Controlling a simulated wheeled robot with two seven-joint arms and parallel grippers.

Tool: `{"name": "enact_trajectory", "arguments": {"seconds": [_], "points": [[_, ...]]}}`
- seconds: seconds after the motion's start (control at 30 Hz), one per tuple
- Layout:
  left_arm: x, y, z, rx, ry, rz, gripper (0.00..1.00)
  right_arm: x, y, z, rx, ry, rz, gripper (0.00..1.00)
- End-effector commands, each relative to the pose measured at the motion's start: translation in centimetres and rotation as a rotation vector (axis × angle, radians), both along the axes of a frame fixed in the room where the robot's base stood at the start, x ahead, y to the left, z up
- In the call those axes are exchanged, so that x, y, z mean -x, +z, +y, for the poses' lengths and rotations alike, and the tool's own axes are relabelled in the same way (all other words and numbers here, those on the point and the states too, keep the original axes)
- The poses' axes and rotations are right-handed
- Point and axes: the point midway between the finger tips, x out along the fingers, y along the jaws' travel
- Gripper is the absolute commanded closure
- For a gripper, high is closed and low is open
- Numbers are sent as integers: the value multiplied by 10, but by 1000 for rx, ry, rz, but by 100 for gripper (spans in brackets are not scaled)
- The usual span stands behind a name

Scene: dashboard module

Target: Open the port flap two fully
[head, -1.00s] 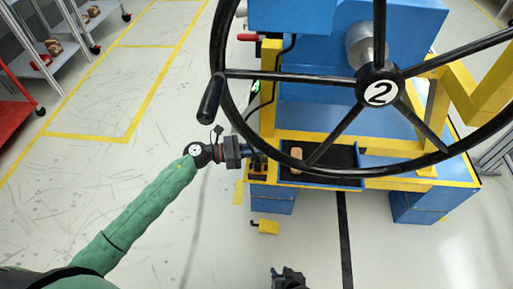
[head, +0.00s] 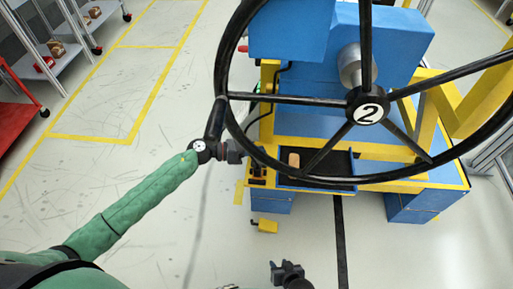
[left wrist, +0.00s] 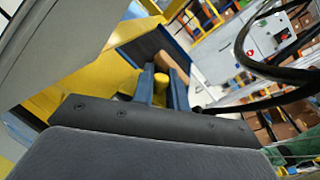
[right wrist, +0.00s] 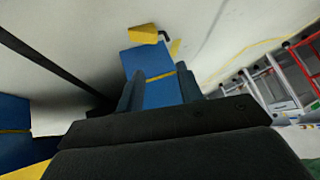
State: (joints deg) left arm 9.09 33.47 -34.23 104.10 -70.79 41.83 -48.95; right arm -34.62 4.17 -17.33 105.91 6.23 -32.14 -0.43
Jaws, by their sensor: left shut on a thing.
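A large black wheel with a white "2" on its hub (head: 368,113) stands in front of a blue and yellow module (head: 345,135). My left gripper (head: 254,158) is at the module's front left corner, just left of the black tray and partly behind the wheel rim. In the left wrist view its two fingers (left wrist: 162,90) are shut on a yellow rounded knob (left wrist: 161,81). My right gripper (head: 287,267) is low in the head view, in front of the module. In the right wrist view its fingers (right wrist: 160,90) are apart with nothing between them. I cannot make out which part is port flap two.
A black tray (head: 325,165) with a tan block (head: 294,159) lies on the module's front. A yellow pedal-like piece (head: 266,226) sits low in front. A red cart (head: 22,108) and grey shelves (head: 75,50) stand at the left. The floor left of the module is clear.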

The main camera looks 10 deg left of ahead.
Motion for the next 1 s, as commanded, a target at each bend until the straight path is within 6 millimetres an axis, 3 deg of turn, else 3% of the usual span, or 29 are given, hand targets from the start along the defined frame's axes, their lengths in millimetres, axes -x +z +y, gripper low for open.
{"name": "enact_trajectory", "arguments": {"seconds": [0.3, 0.77, 0.8, 0.9, 1.0], "points": [[-4, 3, 1, -1, 2, 73, 100, -8, 36, 0, 5, 10, 27, 64], [-4, 3, 1, 0, 1, 84, 100, -7, 40, 1, 5, 13, 36, 64], [-4, 3, 1, 0, 1, 84, 83, -7, 40, 1, 5, 13, 36, 64], [-4, 3, 1, 0, 1, 84, 67, -7, 40, 1, 5, 13, 36, 64], [-4, 3, 0, -1, 1, 85, 67, -6, 40, 2, 4, 14, 36, 64]]}}
